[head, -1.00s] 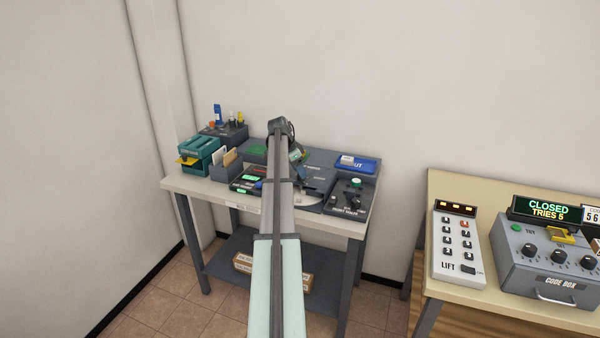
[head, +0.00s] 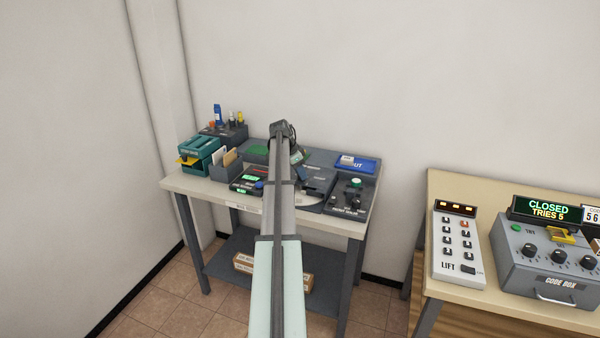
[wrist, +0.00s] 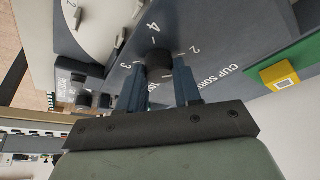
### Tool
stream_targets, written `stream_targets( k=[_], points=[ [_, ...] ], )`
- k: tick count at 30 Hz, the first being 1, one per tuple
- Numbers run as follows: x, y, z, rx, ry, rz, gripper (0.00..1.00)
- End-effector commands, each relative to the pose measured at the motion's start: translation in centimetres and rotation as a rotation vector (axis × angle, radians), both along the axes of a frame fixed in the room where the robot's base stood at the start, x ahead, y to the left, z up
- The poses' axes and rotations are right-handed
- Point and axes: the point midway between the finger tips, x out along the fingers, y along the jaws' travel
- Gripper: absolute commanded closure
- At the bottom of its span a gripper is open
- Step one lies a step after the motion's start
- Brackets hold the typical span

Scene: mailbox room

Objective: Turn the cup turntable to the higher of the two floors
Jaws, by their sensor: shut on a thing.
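In the wrist view my gripper (wrist: 158,88) is shut on a black knob (wrist: 158,60). The knob stands on a dark grey panel (wrist: 215,50) lettered "CUP SOR…", with the numbers 2, 3 and 4 and white ticks around it. The knob's pointer cannot be made out between the fingers. A pale round turntable disc (wrist: 95,25) lies beside the panel at upper left. In the head view the disc's pale edge (head: 308,200) shows just right of my arm; my arm hides the knob and the fingertips.
On the right table stand a lift panel (head: 459,245) with several buttons and small lit displays, and a code box (head: 545,265) reading "CLOSED TRIES 5". A teal box (head: 199,155), a card holder (head: 226,167), a blue tray (head: 357,164) and a black knob box (head: 350,195) crowd the left table.

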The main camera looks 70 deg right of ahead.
Motion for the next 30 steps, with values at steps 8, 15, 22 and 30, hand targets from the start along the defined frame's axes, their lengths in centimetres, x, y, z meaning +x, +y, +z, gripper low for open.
stream_targets(
  k=[8,15,22,30],
  points=[
    [0.01,0.00,0.02,0.000,0.000,0.000,1.00],
    [0.02,-0.01,0.02,0.000,0.000,-0.004,1.00],
    [0.06,-0.07,0.03,0.001,0.001,-0.043,1.00],
    [0.15,-0.19,0.03,-0.001,0.001,-0.152,1.00]
  ],
)
